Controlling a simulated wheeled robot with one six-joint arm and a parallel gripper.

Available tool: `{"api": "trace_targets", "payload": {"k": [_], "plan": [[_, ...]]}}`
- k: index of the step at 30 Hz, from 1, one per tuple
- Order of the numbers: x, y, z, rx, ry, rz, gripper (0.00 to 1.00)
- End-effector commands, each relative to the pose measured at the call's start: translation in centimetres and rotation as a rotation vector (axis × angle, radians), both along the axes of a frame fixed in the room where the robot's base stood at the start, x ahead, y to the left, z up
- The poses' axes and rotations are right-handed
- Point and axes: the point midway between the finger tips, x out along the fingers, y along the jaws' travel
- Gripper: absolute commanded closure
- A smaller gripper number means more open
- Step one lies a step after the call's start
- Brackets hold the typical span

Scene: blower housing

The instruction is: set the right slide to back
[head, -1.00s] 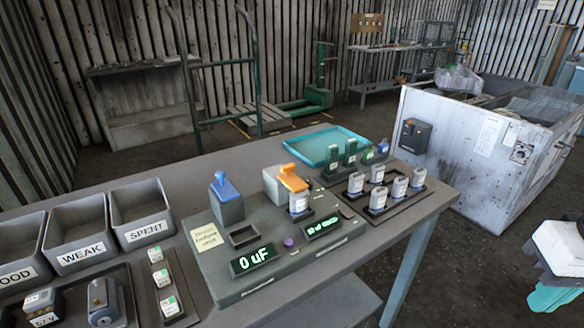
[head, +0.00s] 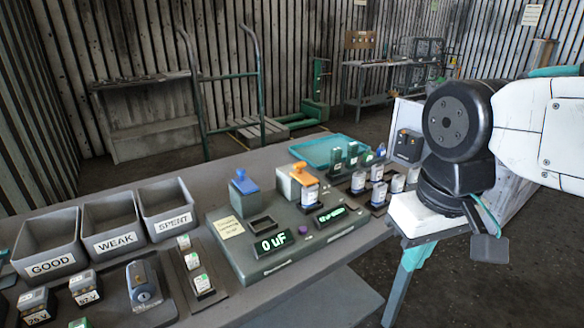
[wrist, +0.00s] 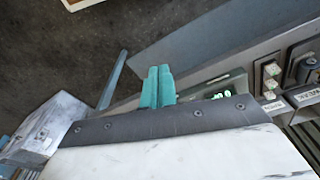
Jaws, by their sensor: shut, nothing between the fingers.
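The tester box (head: 275,252) lies on the bench and its display reads 0 uF. Two handled units stand at its back: a grey block with a blue handle (head: 243,181) on the left, and a pale block with an orange handle (head: 302,175) on the right. I cannot tell clearly which part is the right slide or its setting. My gripper (wrist: 157,75) shows teal fingers shut together and empty in the wrist view, with floor and the bench edge beyond them. In the head view my arm is at the right, clear of both handles.
Grey bins marked GOOD (head: 49,265), WEAK (head: 115,241) and SPENT (head: 171,224) stand at the left. Several capacitors (head: 378,193) stand in a rack right of the tester. A teal tray (head: 325,149) lies behind.

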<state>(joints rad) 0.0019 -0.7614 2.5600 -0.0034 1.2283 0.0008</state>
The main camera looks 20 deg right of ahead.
Motion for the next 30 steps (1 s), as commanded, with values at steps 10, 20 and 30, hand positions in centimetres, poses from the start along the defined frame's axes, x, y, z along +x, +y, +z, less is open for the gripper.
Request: {"api": "trace_targets", "payload": {"k": [10, 20, 30], "plan": [[5.5, 2.5, 0.3, 0.189, -0.09, -0.168, 1.0], [23.3, 1.9, 2.0, 0.684, -0.355, -0.91, 1.0], [27.1, -0.5, 2.1, 0.777, -0.424, -1.137, 1.0]]}}
